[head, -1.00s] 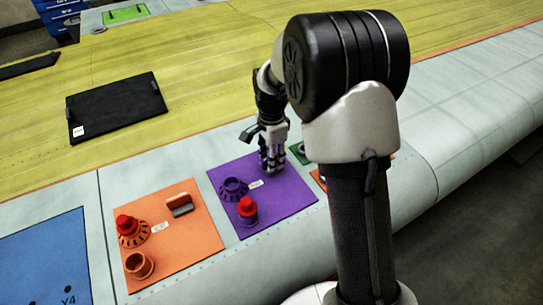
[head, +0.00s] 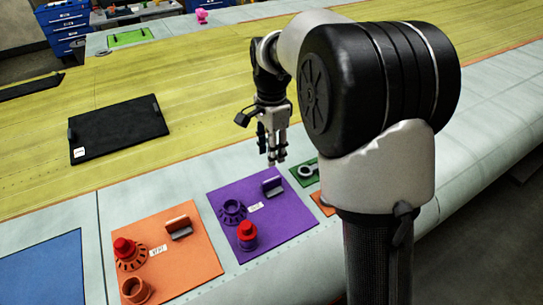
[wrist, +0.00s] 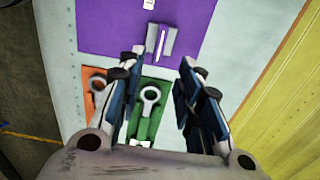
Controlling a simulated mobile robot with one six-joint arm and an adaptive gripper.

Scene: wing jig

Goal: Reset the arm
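My gripper (head: 277,160) hangs above the wing panel, a little behind the purple mat (head: 285,226), with its fingers pointing down. In the wrist view my gripper (wrist: 165,66) shows its two fingers apart with nothing between them. A grey handled block (head: 273,187) sits on the back right of the purple mat, below and apart from the fingers; it also shows in the wrist view (wrist: 161,42). The purple mat also holds a purple toothed ring (head: 232,211) and a red-capped purple part (head: 247,235).
An orange mat (head: 200,257) with a red-capped part, a ring and a grey-and-orange handled block lies to the left. A green mat (head: 303,181) with a grey wrench-like part (head: 310,169) lies to the right. A black panel (head: 118,129) lies on the yellow surface.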

